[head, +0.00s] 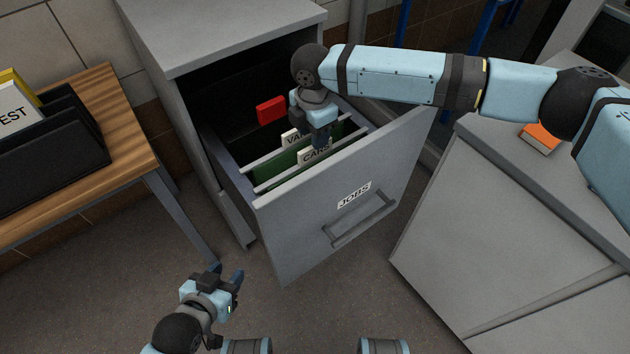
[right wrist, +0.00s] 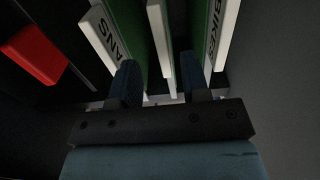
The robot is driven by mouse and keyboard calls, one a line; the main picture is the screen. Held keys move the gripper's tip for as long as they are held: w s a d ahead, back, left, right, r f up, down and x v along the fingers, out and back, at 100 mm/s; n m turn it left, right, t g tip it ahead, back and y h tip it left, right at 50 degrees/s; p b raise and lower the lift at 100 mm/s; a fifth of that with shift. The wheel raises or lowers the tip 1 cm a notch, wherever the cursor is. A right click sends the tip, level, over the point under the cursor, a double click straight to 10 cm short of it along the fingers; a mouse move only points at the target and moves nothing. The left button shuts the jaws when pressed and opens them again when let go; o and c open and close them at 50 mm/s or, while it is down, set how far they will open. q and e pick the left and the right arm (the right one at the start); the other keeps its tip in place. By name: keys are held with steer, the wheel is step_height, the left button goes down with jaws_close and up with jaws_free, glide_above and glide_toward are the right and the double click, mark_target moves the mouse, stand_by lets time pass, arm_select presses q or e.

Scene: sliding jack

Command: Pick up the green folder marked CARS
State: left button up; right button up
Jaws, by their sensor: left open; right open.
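Contact cannot be told. The VANS folder (head: 291,139) is behind; it also shows in the right wrist view (right wrist: 101,38). My left gripper (head: 228,273) is open and empty, low in front of the drawer.
The BIKES folder (right wrist: 226,35) is close on the other side of the right fingers. A red object (head: 271,109) is farther back in the drawer. The drawer front (head: 345,215), labelled JOBS, and metal rails hem the folders in. A wooden table (head: 130,150) stands left, a grey cabinet (head: 480,220) right.

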steer(key=f, duration=0.4)
steer(key=shift+d+f+b, duration=0.2)
steer(key=shift+f+b, duration=0.1)
steer(key=shift+c, duration=0.4)
jaws_close()
steer(key=shift+r, duration=0.15)
